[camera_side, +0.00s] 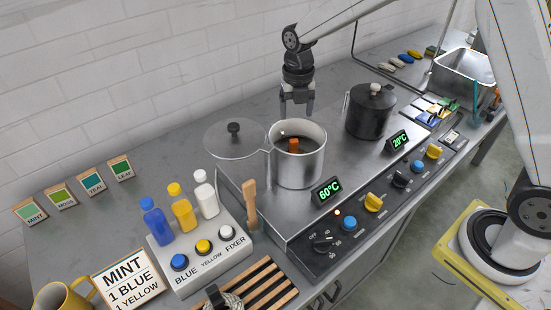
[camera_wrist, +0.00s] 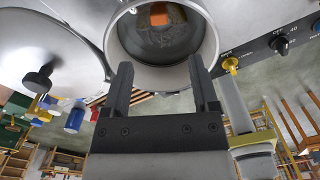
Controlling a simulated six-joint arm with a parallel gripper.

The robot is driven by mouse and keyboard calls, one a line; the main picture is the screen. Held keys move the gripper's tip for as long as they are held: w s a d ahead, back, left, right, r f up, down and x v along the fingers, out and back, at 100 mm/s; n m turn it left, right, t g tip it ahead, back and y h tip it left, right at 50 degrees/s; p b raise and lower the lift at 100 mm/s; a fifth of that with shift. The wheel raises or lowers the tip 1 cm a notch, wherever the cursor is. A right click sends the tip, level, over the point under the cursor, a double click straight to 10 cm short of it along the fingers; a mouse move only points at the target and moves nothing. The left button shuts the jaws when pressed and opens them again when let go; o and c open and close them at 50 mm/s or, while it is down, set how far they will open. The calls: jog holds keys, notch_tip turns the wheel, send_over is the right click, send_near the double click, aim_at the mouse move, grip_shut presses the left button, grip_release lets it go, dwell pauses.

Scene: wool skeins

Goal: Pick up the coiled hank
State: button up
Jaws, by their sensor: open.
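A pale grey-white coiled hank (camera_side: 229,301) lies on the slatted wooden rack (camera_side: 262,284) at the bottom of the side view, partly cut off by the frame edge. A dark piece lies against it. My gripper (camera_side: 296,110) is open and empty, pointing down above the open steel pot (camera_side: 312,172), well away from the hank. In the wrist view, my gripper's two fingers (camera_wrist: 161,66) stand apart below the pot's mouth (camera_wrist: 213,50). I cannot make out the hank in the wrist view.
The pot holds dark contents and an orange piece (camera_side: 294,144). A glass lid (camera_side: 222,143) lies left of it; a lidded black pot (camera_side: 370,112) stands to the right.

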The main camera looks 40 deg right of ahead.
aim_at(294, 141)
jog(key=shift+f, duration=6.1)
grip_shut()
